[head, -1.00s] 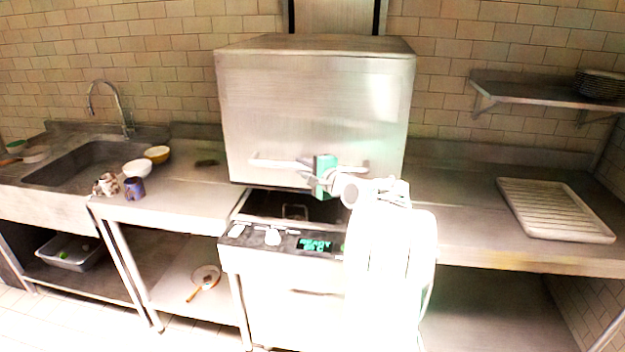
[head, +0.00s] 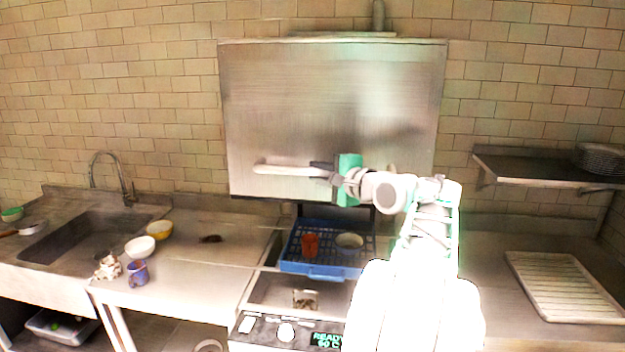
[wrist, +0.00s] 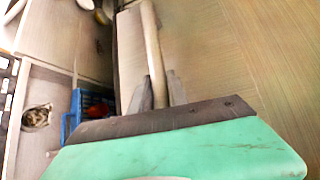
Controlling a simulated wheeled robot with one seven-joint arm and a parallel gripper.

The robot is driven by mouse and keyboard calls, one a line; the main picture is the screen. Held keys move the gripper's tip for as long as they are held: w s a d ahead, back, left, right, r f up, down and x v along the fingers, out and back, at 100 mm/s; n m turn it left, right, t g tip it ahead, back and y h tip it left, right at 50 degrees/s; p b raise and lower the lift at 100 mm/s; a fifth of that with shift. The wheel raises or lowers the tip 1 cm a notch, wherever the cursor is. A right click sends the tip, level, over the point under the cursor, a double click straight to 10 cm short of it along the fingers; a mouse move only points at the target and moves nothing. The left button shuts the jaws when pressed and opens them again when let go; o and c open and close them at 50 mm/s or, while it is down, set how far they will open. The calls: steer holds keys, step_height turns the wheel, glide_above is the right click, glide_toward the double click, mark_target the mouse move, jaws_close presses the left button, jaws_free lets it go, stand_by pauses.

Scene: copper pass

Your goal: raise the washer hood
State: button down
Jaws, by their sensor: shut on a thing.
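The washer hood (head: 330,110) is a large steel box, raised well above the washer's base, with a wide gap under it. Its pale bar handle (head: 285,170) runs across the lower front. My gripper (head: 328,171), with a green body, is shut on the handle. In the wrist view the two grey fingers of my gripper (wrist: 158,90) close around the bar handle (wrist: 150,35). Under the hood a blue rack (head: 310,272) holds a red cup (head: 310,244) and a bowl (head: 349,243). My arm hides the right part of the handle.
On the left counter stand a white bowl (head: 140,247), a yellow bowl (head: 159,230) and a blue mug (head: 138,273), beside a sink (head: 75,245). On the right lie a ribbed white tray (head: 565,286) and a wall shelf (head: 530,167) with plates. The control panel (head: 285,331) is below the rack.

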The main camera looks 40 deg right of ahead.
steer(key=shift+r, duration=0.4)
steer(key=c, duration=1.3)
jaws_free()
steer(key=shift+f, duration=0.1)
steer(key=shift+s, duration=0.1)
steer(key=s+r+b, duration=0.1)
steer(key=s+b, duration=0.1)
steer(key=s, duration=0.5)
steer(key=shift+s+a, duration=0.2)
steer(key=shift+s, duration=0.05)
